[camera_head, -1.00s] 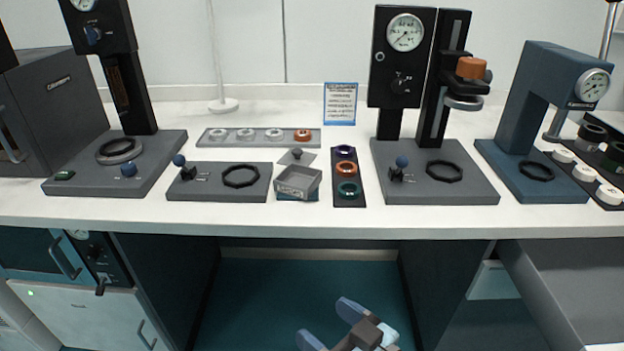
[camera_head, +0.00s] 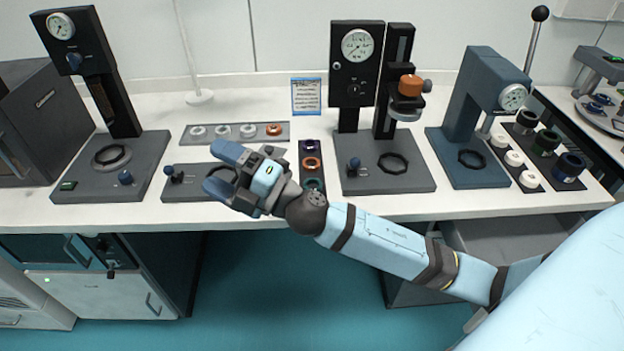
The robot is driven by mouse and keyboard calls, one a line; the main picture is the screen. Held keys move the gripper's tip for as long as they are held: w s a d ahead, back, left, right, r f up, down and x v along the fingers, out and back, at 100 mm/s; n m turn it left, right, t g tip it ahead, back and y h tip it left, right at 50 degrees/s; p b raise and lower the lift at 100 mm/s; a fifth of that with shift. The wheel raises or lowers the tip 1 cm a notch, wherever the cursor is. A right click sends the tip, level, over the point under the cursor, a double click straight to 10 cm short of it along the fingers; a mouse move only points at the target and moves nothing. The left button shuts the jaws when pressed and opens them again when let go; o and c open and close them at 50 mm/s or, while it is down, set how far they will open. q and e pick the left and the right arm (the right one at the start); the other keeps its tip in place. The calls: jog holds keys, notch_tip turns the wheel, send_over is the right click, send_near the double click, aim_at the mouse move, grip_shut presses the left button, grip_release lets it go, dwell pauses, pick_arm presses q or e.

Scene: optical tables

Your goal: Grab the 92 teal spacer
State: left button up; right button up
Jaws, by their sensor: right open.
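The teal spacer (camera_head: 314,185) is a ring lying at the near end of a narrow dark tray (camera_head: 304,173), in front of an orange ring (camera_head: 311,163) and a dark purple ring (camera_head: 309,147). My right gripper (camera_head: 222,169) is open, with its fingers pointing left above the front of the table, left of the narrow tray. No object shows between its fingers. My right wrist passes close in front of the teal spacer in the picture. My left gripper is not in view.
A long grey tray (camera_head: 235,139) with several white rings and an orange one lies behind the gripper. A black gauge stand (camera_head: 357,75) rises right of the ring tray. A blue press (camera_head: 466,125) stands farther right. The gripper hides most of a small metal box.

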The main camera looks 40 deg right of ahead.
jog(key=a+n+g+y, duration=0.4)
jog(key=n+g, duration=0.6)
jog(key=n, duration=0.3)
jog(key=n+g+h, duration=0.7)
jog(key=n+h, duration=0.1)
jog(key=h, duration=1)
send_over(314, 184)
jog(key=f, duration=1)
jog(key=d+f, duration=0.1)
jog(key=f, duration=0.5)
jog(key=shift+f, duration=0.1)
jog(key=shift+a+f+p, duration=0.1)
jog(key=shift+a+f, duration=0.05)
jog(key=shift+f, duration=0.75)
jog(key=shift+a+f+p, duration=0.1)
jog(key=shift+a+f, duration=0.1)
jog(key=shift+f, duration=0.75)
jog(key=shift+a+f+p, duration=0.1)
jog(key=shift+a+f, duration=0.05)
jog(key=shift+f, duration=0.75)
jog(key=c, duration=1)
